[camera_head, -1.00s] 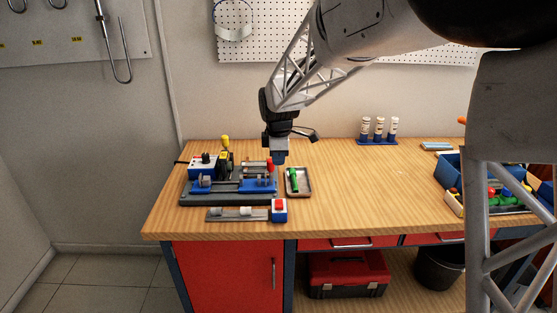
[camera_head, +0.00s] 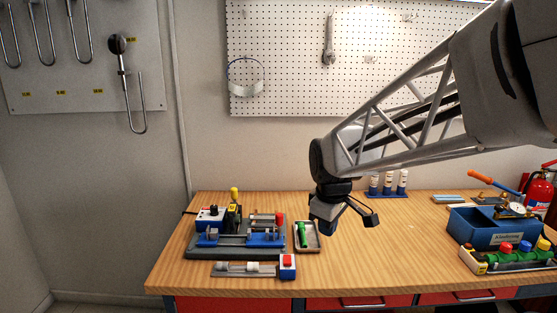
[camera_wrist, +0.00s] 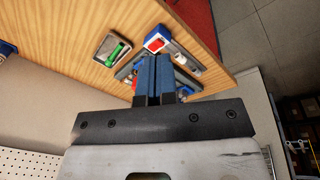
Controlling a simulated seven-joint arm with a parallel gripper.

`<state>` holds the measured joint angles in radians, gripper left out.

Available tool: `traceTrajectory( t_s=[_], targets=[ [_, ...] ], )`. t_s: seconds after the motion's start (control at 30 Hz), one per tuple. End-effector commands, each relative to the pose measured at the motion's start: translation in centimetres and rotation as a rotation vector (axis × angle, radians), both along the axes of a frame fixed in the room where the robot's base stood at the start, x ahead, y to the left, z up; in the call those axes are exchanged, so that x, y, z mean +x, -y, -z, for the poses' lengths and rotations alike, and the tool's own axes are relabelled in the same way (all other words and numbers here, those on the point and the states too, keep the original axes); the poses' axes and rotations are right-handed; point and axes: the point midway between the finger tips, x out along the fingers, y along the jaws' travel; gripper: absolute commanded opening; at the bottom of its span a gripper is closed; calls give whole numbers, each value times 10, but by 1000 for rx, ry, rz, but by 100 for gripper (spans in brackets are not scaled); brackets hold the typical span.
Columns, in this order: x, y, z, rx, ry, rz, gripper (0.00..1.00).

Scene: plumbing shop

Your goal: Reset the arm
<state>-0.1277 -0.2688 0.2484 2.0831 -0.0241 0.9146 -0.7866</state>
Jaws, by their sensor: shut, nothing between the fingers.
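My gripper (camera_head: 324,215) hangs in the air above the workbench (camera_head: 380,265) in the head view, a little right of the small tray. In the wrist view my gripper (camera_wrist: 154,62) shows two blue fingers pressed together with nothing between them. My arm reaches in from the upper right, its lattice link slanting down to the wrist. The gripper touches nothing that I can see.
A grey fixture with blue clamps (camera_head: 235,240) stands on the bench's left. Beside it are a small tray (camera_head: 317,243) with a green-handled tool and a red-button box (camera_head: 287,266). A blue crate (camera_head: 478,236) and colored valves (camera_head: 507,256) stand right. The bench's middle is clear.

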Motion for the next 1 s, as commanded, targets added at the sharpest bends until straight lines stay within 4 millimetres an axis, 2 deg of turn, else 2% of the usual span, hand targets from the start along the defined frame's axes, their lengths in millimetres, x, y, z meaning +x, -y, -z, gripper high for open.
traceTrajectory(
  t_s=[0.03,0.33,0.7,0.83,1.0],
  targets=[
    [-15,6,-3,8,5,45,0],
    [-97,35,-8,59,26,341,0],
    [-196,61,5,129,52,703,0],
    [-225,66,12,151,59,809,0],
    [-248,70,19,169,65,900,0]
  ],
)
